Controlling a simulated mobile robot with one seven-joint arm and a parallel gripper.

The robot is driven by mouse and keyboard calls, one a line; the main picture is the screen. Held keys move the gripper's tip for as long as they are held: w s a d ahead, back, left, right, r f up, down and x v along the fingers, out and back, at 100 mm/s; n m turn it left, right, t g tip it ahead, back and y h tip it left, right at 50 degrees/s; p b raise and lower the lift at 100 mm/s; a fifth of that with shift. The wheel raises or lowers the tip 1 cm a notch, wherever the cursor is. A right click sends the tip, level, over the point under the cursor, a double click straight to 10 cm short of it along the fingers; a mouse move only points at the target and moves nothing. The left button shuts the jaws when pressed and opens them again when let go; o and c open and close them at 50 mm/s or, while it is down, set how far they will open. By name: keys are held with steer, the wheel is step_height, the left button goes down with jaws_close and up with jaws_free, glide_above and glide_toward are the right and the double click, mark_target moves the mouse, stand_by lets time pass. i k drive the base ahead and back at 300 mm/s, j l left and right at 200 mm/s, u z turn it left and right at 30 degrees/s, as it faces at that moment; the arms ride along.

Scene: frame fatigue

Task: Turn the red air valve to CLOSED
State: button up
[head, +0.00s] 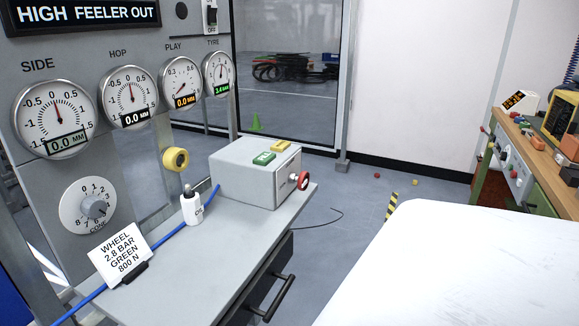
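A red round knob (304,181) sits on the right end of the grey control box (242,185) on the grey shelf. It is the only red control I see on this station, but I cannot tell whether it is the air valve. A blue hose (172,237) runs along the shelf past a white tag (193,209) with a small metal fitting above it. The tag's lettering is too small to read fully. No CLOSED marking is legible. My gripper is not in view.
A panel of round gauges (57,118) rises behind the shelf (222,235). A lettered card (120,252) stands at its front left. A dark drawer handle (280,298) juts out below. A wooden workbench (540,150) stands at the far right.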

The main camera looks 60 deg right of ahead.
mark_target(303, 180)
steer(key=z, duration=1.4)
steer(key=i+l+z, duration=0.1)
steer(key=z, duration=0.2)
steer(key=i+l+z, duration=0.1)
steer(key=z, duration=0.25)
steer(key=l, duration=0.1)
